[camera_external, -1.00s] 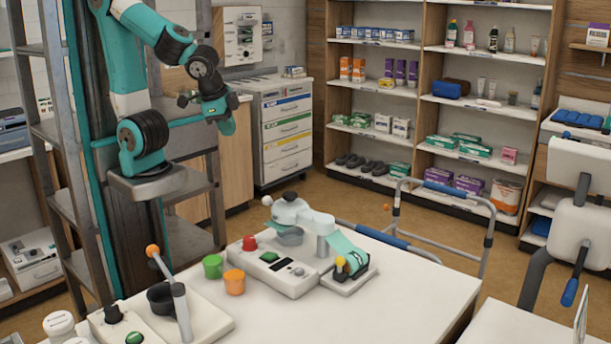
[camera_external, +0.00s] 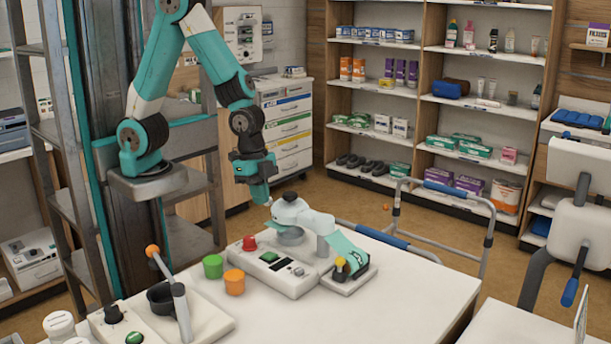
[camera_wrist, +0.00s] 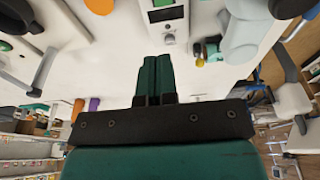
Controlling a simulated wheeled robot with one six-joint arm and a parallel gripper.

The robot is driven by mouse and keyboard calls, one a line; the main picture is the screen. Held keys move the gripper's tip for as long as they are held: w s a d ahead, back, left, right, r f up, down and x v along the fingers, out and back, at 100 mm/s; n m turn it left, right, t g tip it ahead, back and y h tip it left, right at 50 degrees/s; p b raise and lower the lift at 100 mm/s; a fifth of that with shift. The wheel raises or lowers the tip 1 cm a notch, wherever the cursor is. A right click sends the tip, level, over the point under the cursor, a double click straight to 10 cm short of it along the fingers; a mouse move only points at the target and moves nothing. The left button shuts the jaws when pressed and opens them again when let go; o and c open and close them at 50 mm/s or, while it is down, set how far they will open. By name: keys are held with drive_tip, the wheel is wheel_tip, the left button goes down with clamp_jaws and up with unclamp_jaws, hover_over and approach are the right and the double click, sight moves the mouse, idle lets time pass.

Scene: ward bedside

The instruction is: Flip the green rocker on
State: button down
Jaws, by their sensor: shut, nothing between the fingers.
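The green rocker (camera_external: 269,257) sits on the sloped top of a white device (camera_external: 290,286) on the table, between a red knob and a dark display. In the wrist view the green rocker (camera_wrist: 163,3) shows only at the top edge, partly cut off. My gripper (camera_external: 263,200) hangs fingers-down above and behind the device, apart from the rocker. In the wrist view the two green fingers of my gripper (camera_wrist: 155,57) lie together, shut with nothing between them.
A white and teal jointed apparatus (camera_external: 322,226) rises at the right. A lever with an orange ball (camera_external: 152,250) stands at the left front. The table's front right is clear.

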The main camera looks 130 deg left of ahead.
sight(272, 257)
drive_tip(key=w+f, duration=0.1)
drive_tip(key=f, duration=0.3)
drive_tip(key=f+p, duration=0.1)
drive_tip(key=f, duration=0.4)
drive_tip(key=w+f+p, duration=0.1)
drive_tip(key=f, duration=0.3)
drive_tip(key=shift+w+f, duration=0.25)
drive_tip(key=shift+w, duration=0.05)
drive_tip(key=shift+f, duration=0.1)
